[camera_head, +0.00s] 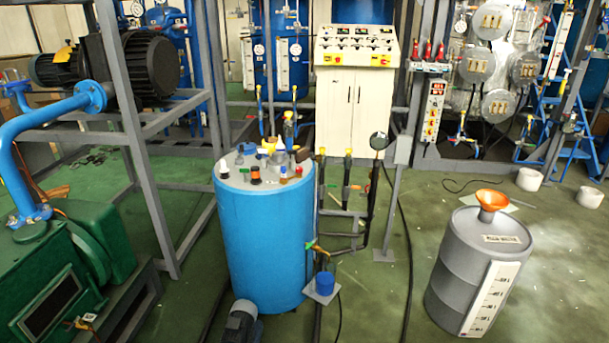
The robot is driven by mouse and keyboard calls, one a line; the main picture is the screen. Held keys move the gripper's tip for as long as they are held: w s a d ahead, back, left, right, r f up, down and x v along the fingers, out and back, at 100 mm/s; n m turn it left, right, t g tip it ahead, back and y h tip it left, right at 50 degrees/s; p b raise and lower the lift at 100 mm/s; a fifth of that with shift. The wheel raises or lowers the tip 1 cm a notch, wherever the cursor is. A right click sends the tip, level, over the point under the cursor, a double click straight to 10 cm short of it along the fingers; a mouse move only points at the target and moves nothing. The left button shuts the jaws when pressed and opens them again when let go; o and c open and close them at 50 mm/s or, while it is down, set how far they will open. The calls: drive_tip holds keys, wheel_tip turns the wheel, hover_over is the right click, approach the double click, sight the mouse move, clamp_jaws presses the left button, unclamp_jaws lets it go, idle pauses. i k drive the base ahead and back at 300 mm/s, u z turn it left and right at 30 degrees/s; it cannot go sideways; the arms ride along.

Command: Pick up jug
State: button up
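A small blue cup-like vessel (325,282) is the likeliest jug, though no handle can be made out. It stands upright on a small light grey plate (322,294) low beside the right side of a large blue tank, below a small tap (317,246). Whether it holds anything cannot be seen.
The blue tank (262,245) has several small items on its lid. Pipes with valves (345,215) rise behind the cup. A grey drum (478,270) with an orange funnel (491,203) stands at right. Green floor between cup and drum is mostly clear, apart from cables.

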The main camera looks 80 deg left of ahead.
sight(325, 277)
drive_tip(key=u, duration=0.75)
drive_tip(key=i, duration=0.95)
drive_tip(key=u, duration=1.5)
drive_tip(key=i, duration=0.25)
drive_tip(key=u, duration=0.15)
